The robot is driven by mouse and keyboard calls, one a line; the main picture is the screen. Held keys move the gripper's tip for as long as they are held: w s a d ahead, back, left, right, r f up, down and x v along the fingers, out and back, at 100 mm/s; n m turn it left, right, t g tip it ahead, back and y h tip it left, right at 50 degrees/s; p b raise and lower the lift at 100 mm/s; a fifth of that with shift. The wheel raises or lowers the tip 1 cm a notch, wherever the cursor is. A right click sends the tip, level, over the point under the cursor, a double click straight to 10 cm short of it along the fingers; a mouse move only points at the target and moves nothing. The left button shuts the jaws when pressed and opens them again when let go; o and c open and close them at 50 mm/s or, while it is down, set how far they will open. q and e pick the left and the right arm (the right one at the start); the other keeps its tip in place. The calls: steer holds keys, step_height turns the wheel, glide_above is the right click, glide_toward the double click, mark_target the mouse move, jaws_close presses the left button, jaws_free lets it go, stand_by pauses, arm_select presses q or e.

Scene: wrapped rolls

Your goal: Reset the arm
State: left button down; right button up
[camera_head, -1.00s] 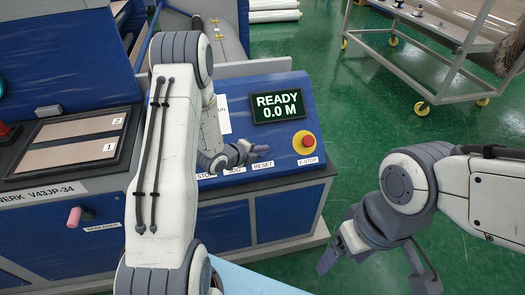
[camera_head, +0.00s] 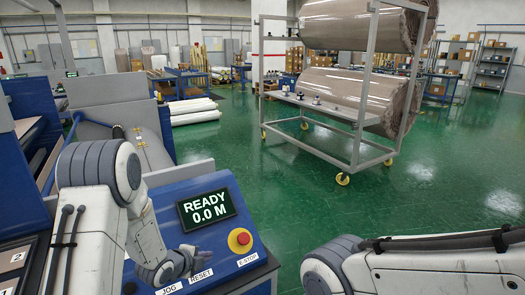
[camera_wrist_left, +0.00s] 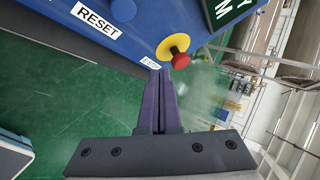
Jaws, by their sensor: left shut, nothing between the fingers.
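My left arm comes in from the left in the head view. Its gripper (camera_head: 190,259) is over the blue control panel (camera_head: 224,262), close to the RESET label. In the left wrist view the left gripper (camera_wrist_left: 158,78) has its two purple fingers together with nothing between them. The red emergency-stop button (camera_head: 241,237) on its yellow base lies just beyond the fingertips; it also shows in the left wrist view (camera_wrist_left: 178,56). My right arm is at the lower right; its gripper is out of the frame.
The display (camera_head: 207,209) reads READY 0.0 M. A wheeled rack (camera_head: 357,150) with large wrapped rolls (camera_head: 340,90) stands behind to the right. White rolls (camera_head: 190,106) lie at the back left. Green floor (camera_head: 240,160) is open between the panel and rack.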

arm_select(q)
steer(key=s+d+r+n+g+y, duration=0.2)
steer(key=s+d+r+n+g, duration=0.3)
steer(key=s+d+r+n, duration=0.6)
steer(key=s+d+r+n+g, duration=0.1)
steer(key=s+d+g, duration=0.1)
steer(key=s, duration=1)
steer(key=s+d+r+n+g, duration=0.1)
steer(key=s+d+r+g, duration=0.1)
steer(key=s, duration=0.9)
steer(key=shift+s+r+n+g, duration=0.3)
steer(key=shift+s+g, duration=0.1)
